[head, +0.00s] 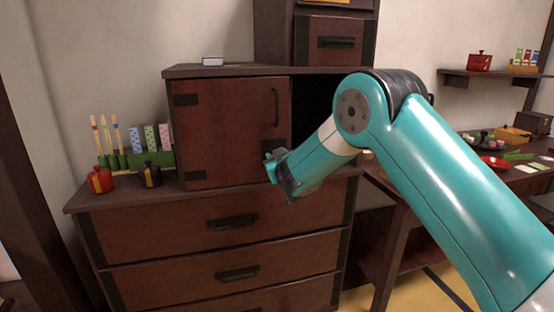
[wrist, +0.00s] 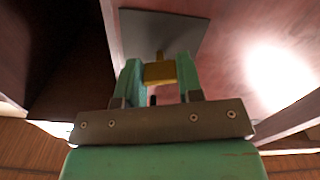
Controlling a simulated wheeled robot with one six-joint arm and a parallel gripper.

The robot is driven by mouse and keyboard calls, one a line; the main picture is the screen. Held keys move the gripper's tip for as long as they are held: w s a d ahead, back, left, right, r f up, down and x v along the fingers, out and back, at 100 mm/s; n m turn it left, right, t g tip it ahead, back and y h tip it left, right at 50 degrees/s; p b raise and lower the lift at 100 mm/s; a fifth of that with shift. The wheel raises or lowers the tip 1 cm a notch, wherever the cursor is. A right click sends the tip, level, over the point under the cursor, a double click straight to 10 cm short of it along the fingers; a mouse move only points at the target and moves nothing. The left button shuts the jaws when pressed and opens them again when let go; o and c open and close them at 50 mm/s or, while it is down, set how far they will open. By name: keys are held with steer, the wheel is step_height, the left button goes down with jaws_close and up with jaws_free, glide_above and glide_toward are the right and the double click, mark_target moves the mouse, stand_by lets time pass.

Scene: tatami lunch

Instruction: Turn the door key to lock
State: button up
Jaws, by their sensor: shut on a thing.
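The red-brown cabinet door (head: 225,125) has a dark curved handle and dark metal fittings. It covers the left part of the cabinet front, and a dark opening (head: 312,105) shows to its right. My gripper (head: 273,168) is at the lower right of the door. In the wrist view my gripper (wrist: 158,78) has its green fingers closed on the brass-yellow key (wrist: 160,72). The key's thin shaft points to a dark grey plate (wrist: 185,30) on the door. Whether the shaft sits in the plate is hard to tell. The key is hidden in the head view.
A drawer chest (head: 130,235) carries the cabinet. A red pot (head: 99,181), a dark pot (head: 150,176) and a green rack (head: 125,160) stand on its left top. A low table (head: 525,180) with food is at right.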

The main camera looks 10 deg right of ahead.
steer(key=n, duration=0.3)
steer(key=shift+n, duration=0.4)
steer(key=n, duration=0.3)
steer(key=shift+n+p, duration=0.3)
steer(key=n+p, duration=0.1)
steer(key=n, duration=0.2)
steer(key=shift+r+n, duration=0.1)
steer(key=shift+n, duration=0.2)
steer(key=shift+n+p, duration=0.55)
steer(key=shift+n, duration=1.35)
steer(key=o, duration=0.9)
steer(key=shift+a, duration=0.1)
steer(key=shift+o, duration=0.2)
